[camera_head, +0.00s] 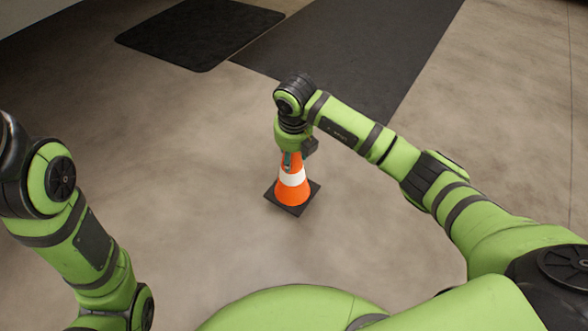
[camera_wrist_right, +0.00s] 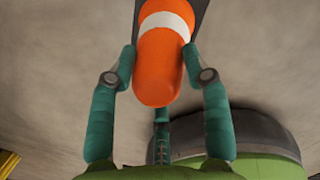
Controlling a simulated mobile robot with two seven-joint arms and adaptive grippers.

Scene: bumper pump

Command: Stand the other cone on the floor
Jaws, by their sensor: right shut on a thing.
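An orange cone (camera_head: 292,193) with a white band and a square black base shows in the middle of the head view. It is upright, with its base at the floor; I cannot tell whether the base touches it. My right gripper (camera_head: 290,158) is above it, pointing down, and shut on its upper part.
A dark mat (camera_head: 200,32) lies on the floor at the upper left, and a long dark strip (camera_head: 350,55) lies beside it. The concrete floor around the cone is clear. A yellow object (camera_wrist_right: 8,163) shows at the lower left edge of the right wrist view.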

